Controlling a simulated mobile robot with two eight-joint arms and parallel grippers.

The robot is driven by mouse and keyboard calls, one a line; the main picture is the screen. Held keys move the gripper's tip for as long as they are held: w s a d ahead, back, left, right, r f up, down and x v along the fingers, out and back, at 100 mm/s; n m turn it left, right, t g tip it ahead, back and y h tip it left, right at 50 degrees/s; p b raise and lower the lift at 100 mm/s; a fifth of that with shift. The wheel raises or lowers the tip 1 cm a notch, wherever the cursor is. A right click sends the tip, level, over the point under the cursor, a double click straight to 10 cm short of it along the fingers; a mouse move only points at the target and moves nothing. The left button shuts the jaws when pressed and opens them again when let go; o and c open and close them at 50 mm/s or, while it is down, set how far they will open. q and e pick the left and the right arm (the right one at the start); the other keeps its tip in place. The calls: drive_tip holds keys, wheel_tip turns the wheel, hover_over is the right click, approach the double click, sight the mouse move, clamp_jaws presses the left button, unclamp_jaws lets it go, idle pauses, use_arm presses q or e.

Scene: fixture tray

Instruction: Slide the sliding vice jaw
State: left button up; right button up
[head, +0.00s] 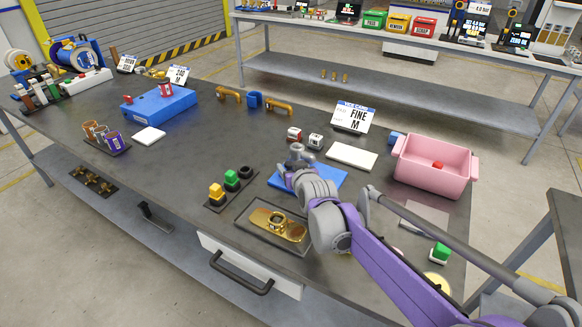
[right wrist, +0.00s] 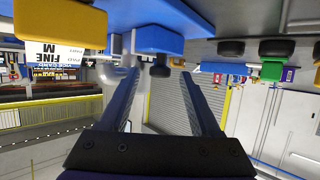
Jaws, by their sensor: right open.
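My right gripper (right wrist: 160,74) is open in the right wrist view, with its two dark fingers apart and nothing clearly held between them. In the head view my right arm reaches in from the lower right and covers part of a flat blue base (head: 322,181). A grey fitting (head: 299,152) stands up at the far left of that base. A blue block (right wrist: 153,40) shows near the fingertips in the wrist view; whether it is the sliding vice jaw I cannot tell. My arm hides much of this spot. My left gripper is not in view.
A dark tray with a brass piece (head: 268,220) lies in front, beside a tray with a yellow block (head: 216,193) and a green block (head: 231,175). A pink bin (head: 432,178) stands at the right. The table's middle is mostly clear.

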drive_tip(key=shift+w+f, duration=0.1)
drive_tip(key=shift+w, duration=0.05)
clamp_jaws()
idle(1.4)
